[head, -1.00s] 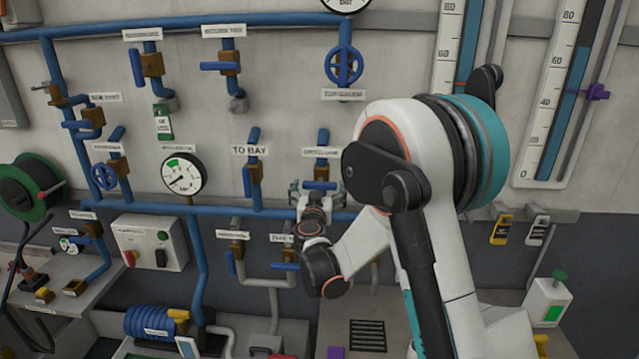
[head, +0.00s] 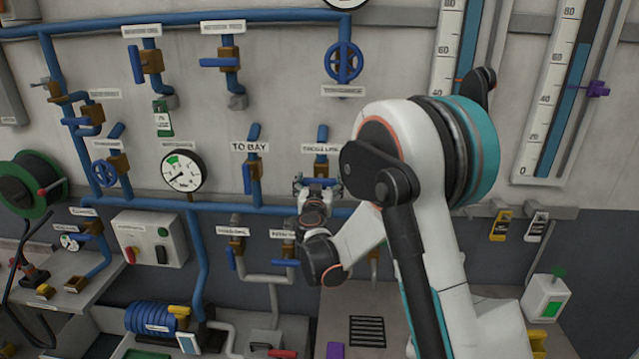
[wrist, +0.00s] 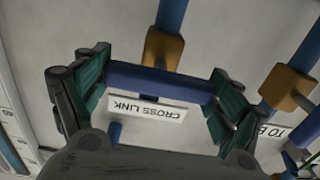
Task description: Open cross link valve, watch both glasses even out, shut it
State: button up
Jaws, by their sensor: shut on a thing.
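The cross link valve has a brown body (head: 321,171) on a vertical blue pipe under its label. Its blue handle (wrist: 158,82) lies crosswise to the pipe in the wrist view. My gripper (head: 318,186) is shut on the handle, with one finger at each end; in the wrist view my gripper (wrist: 160,95) spans it lengthwise. In the head view my gripper partly hides the handle. The left glass (head: 462,60) and right glass (head: 553,95) are tall scales with blue columns. The right column reaches high; my arm hides the lower left glass.
The TO BAY valve (head: 254,171) stands close left of the cross link valve, its handle along its pipe. A blue handwheel (head: 343,62) is above. Lower valves (head: 285,250) and a pressure gauge (head: 184,171) are nearby. A purple pointer (head: 597,90) sits beside the right glass.

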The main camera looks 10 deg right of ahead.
jog(key=shift+f+n+b, duration=0.1)
jog(key=shift+n+b, duration=0.2)
jog(key=shift+b, duration=0.05)
jog(key=n+b, duration=0.2)
jog(key=b, duration=0.1)
jog(key=shift+f+n, duration=0.1)
jog(key=shift+n, duration=0.3)
jog(key=n+b, duration=0.3)
jog(key=n, duration=0.1)
jog(key=shift+a+b, duration=0.1)
jog(key=shift+b, duration=0.25)
jog(key=n+b, duration=0.2)
jog(key=n, duration=0.3)
jog(key=shift+b, duration=0.3)
jog(key=shift+n+b, duration=0.7)
jog(key=shift+n, duration=0.8)
jog(key=o, duration=0.9)
